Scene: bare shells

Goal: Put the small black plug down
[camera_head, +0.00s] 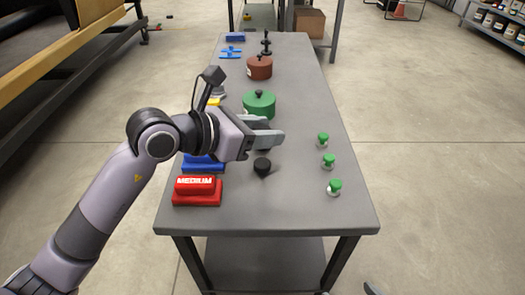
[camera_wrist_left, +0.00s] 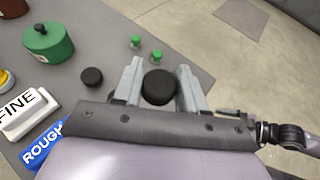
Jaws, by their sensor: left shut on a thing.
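In the left wrist view my left gripper (camera_wrist_left: 160,84) has its two grey fingers on either side of a round black plug (camera_wrist_left: 159,88), shut on it. In the head view the same gripper (camera_head: 272,132) is over the middle of the table, and its near finger hides most of what it holds. A second round black plug (camera_wrist_left: 92,76) stands on the table beside the gripper; a black plug (camera_head: 262,166) also shows just below the fingers in the head view. Grey tips, seemingly of my right gripper (camera_head: 373,288), show at the bottom edge; their opening is unclear.
The grey table (camera_head: 300,210) holds a green pot (camera_head: 259,106) and a brown pot (camera_head: 259,68) further back. Several green-topped pegs (camera_head: 328,161) line the right. A red MEDIUM block (camera_head: 197,192) and blue ROUGH block (camera_head: 203,165) stand left. The front middle is clear.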

